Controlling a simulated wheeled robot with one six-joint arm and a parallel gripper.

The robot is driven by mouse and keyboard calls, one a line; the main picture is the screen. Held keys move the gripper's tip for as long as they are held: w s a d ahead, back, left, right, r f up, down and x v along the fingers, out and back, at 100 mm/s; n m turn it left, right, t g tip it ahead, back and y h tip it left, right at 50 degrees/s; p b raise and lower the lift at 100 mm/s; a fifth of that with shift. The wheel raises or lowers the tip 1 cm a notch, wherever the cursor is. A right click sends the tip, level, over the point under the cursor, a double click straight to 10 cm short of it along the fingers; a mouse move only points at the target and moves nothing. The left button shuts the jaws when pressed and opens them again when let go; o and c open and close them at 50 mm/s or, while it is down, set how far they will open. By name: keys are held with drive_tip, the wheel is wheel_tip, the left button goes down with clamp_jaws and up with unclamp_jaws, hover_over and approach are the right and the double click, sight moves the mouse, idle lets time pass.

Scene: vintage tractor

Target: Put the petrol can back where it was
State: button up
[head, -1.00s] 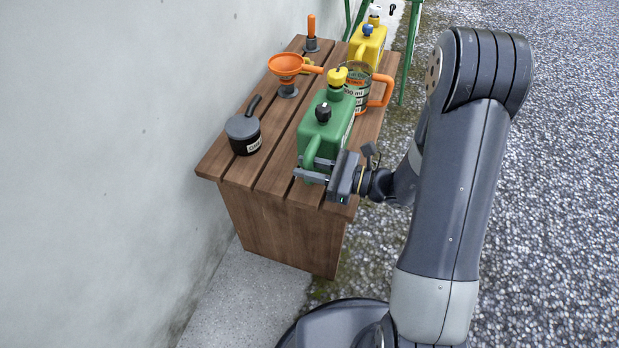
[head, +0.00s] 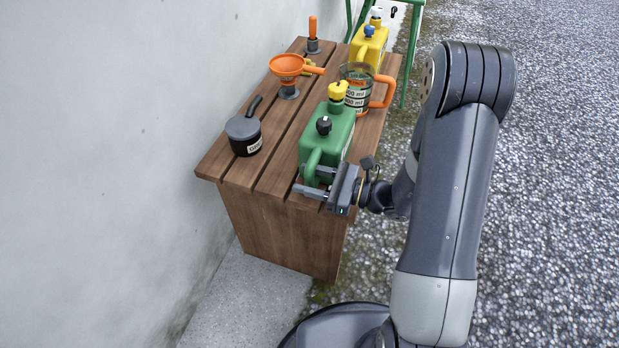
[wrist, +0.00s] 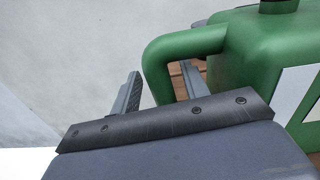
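The green can (head: 328,150) with a black cap and a yellow cap stands upright on the near end of the slatted wooden table (head: 225,172). I take it to be the petrol can. My gripper (head: 312,182) is at the can's near end, at its looped handle (head: 312,162). In the wrist view my gripper (wrist: 160,88) is open, one finger outside the handle (wrist: 158,62) and one inside the loop, with gaps to both. Part of the green body (wrist: 250,60) and a pale label also show there. The can's underside is hidden.
A clear jug (head: 358,88) with an orange handle stands just behind the green can. A yellow can (head: 367,47) is farther back. An orange funnel (head: 290,66), a lidded dark pot (head: 243,133) and an orange-handled tool (head: 312,35) stand leftward. A wall borders the left.

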drive_tip(key=shift+r, duration=0.1)
drive_tip(key=shift+d+r, duration=0.1)
drive_tip(key=p+v, duration=0.1)
drive_tip(key=v, duration=1)
drive_tip(key=shift+d, duration=0.35)
drive_tip(key=shift+s, duration=0.15)
idle(1.7)
